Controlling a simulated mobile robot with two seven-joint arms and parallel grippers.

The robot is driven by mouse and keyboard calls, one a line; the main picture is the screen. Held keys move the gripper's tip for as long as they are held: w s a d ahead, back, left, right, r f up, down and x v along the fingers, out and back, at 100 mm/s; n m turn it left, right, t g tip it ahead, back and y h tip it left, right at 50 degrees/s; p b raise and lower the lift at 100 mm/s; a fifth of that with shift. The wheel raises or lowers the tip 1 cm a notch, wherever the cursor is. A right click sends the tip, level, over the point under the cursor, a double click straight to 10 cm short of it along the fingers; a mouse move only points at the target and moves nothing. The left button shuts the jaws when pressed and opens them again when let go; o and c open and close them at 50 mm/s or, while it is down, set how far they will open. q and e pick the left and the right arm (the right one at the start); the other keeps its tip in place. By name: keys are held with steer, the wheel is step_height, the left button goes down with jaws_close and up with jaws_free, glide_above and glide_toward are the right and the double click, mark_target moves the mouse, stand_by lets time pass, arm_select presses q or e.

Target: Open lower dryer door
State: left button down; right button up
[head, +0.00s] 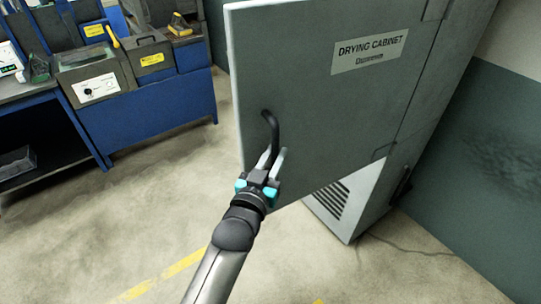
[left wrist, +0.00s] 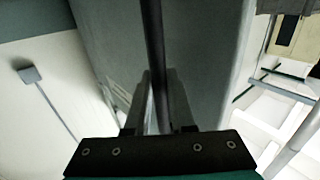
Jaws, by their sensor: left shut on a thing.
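The drying cabinet's grey door (head: 310,110) with its "DRYING CABINET" label (head: 369,52) stands swung out from the cabinet body (head: 425,105) in the head view. A black curved handle (head: 269,122) is near the door's free edge. My left gripper (head: 270,160) is shut on the lower part of this handle. In the left wrist view, the dark handle bar (left wrist: 154,60) runs down between the fingers (left wrist: 160,105) in front of the grey door surface. The cabinet's inside is hidden behind the door. My right gripper is not in view.
A vented grey panel (head: 333,199) shows below the door. A blue workbench (head: 155,118) with dark boxes and yellow labels stands at the left. A teal wall (head: 492,160) is at the right. The concrete floor between bench and door is clear, with a yellow line (head: 165,275).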

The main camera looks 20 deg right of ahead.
arm_select(q)
steer(key=shift+d+r, duration=0.15)
steer(key=shift+r, duration=0.05)
steer(key=c, duration=0.8)
jaws_free()
steer(key=shift+f, duration=0.1)
steer(key=shift+o, duration=0.2)
steer(key=shift+f, duration=0.1)
steer(key=shift+s+a, duration=0.3)
steer(key=v, duration=1.4)
steer(key=shift+s+b, duration=0.2)
steer(key=shift+b, duration=0.15)
steer(key=shift+a, duration=0.15)
